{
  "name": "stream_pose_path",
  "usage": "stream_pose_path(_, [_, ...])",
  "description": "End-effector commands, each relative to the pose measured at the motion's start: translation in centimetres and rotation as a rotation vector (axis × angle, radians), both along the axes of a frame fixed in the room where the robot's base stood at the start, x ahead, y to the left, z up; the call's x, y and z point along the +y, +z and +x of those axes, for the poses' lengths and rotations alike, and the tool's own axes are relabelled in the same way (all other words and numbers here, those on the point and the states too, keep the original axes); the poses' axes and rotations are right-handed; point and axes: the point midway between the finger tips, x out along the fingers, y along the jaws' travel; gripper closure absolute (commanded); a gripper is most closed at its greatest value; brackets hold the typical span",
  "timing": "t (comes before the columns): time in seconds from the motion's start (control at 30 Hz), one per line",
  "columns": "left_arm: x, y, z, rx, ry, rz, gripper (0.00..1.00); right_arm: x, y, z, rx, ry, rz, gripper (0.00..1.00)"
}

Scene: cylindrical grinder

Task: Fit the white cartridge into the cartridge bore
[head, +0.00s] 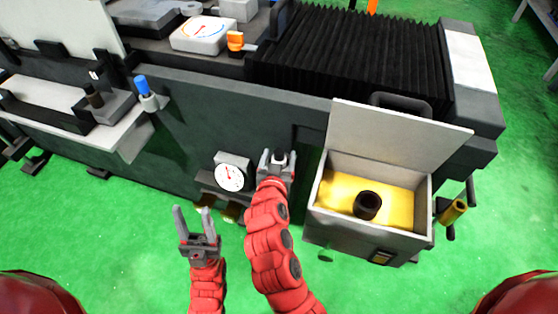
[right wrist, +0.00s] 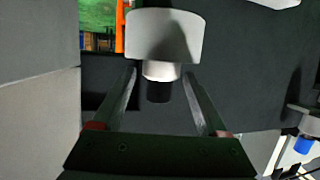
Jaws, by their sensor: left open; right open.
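My right gripper (head: 278,156) is open at the machine's front, between the dial gauge and the open box. The white cartridge (right wrist: 165,36) is just beyond its fingertips in the right wrist view. Its narrower neck and dark end point back between the two fingers, with gaps on both sides. A dark round socket (head: 368,204), which looks like the cartridge bore, stands in the yellow-lined box. My left gripper (head: 196,226) is open and empty over the green floor at lower left.
The grey box (head: 318,222) has its lid (head: 390,140) raised at the back. A dial gauge (head: 231,173) sits left of my right gripper. A blue-topped knob (head: 141,84) sticks out of the machine front. Black bellows (head: 350,55) lie behind. Open green floor is in front.

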Motion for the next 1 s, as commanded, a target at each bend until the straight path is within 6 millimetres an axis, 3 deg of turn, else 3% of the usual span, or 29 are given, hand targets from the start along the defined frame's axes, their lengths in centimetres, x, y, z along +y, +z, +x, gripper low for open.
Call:
stream_pose_path(0.27, [0.0, 0.02, -0.01, 0.0, 0.0, 0.0, 0.5, -0.06, -0.13, 0.58, -0.001, 0.002, 0.001, 0.24])
stream_pose_path(0.37, [0.0, 0.02, -0.01, 0.0, 0.0, 0.0, 0.5, -0.06, -0.13, 0.56, -0.001, 0.001, 0.001, 0.38])
stream_pose_path(0.7, [0.0, 0.02, 0.0, 0.0, 0.0, 0.0, 0.5, -0.06, -0.14, 0.55, -0.001, 0.001, 0.0, 0.99])
stream_pose_path(1.0, [0.0, 0.03, 0.0, 0.0, 0.0, 0.0, 0.5, -0.07, -0.09, 0.55, -0.002, 0.001, 0.0, 1.0])
